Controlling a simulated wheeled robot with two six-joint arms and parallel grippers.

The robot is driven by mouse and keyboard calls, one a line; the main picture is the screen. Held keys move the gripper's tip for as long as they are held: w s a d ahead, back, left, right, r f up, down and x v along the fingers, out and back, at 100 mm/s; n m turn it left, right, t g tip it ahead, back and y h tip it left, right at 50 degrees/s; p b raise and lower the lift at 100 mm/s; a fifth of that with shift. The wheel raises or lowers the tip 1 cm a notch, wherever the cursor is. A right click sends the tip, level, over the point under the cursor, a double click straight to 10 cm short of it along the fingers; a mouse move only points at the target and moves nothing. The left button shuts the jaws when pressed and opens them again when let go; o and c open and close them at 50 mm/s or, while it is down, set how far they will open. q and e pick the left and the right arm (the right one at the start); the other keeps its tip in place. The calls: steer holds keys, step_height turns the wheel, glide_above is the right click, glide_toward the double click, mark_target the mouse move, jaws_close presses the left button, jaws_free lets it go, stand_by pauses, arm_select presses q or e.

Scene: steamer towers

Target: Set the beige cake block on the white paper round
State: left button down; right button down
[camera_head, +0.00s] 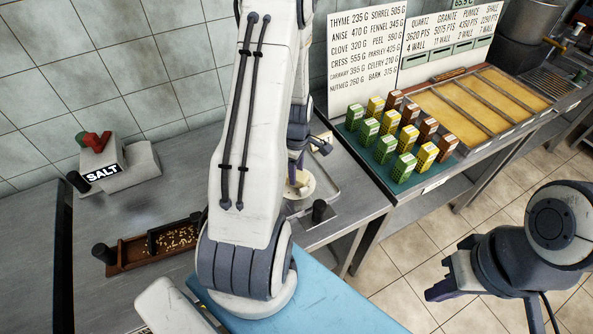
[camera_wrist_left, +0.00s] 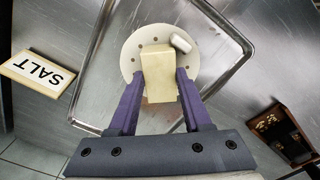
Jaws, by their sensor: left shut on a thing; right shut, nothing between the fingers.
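My left gripper (camera_wrist_left: 157,90) is shut on the beige cake block (camera_wrist_left: 157,72), with one finger on each side. In the left wrist view the block lies over the white paper round (camera_wrist_left: 132,68), which has small dark holes. I cannot tell whether the block touches the round. A small white rounded piece (camera_wrist_left: 181,43) is at the round's edge, next to the block. In the head view my left arm hides much of this, and part of the round (camera_head: 308,187) shows beside the arm. My right gripper (camera_head: 441,284) is shut and empty at the lower right, over the floor.
A metal tray (camera_wrist_left: 88,68) with a raised rim surrounds the round. A salt box (camera_head: 118,165) and a wooden grain tray (camera_head: 130,251) stand to the left. Several small cartons stand on a teal mat (camera_head: 399,184) to the right. A black knob (camera_head: 319,210) stands near the counter's front.

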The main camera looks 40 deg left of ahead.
stand_by(0.4)
arm_select(q)
steer(key=shift+r+p, duration=2.65)
steer(key=shift+r, duration=0.4)
steer(key=shift+f, duration=0.1)
steer(key=w+d+f+m+b, duration=0.1)
steer(key=d+m, duration=0.4)
steer(key=m, duration=0.1)
steer(key=d+f+m+b, duration=0.1)
steer(key=d+m, duration=0.4)
steer(key=m, duration=0.2)
steer(key=w+d+f+m+b, duration=0.1)
steer(key=d+m, duration=0.5)
steer(key=shift+w+f+m, duration=0.2)
steer(key=shift+w+m, duration=0.15)
steer(key=shift+m, duration=0.05)
steer(key=shift+d+m, duration=0.5)
steer(key=shift+m, duration=0.3)
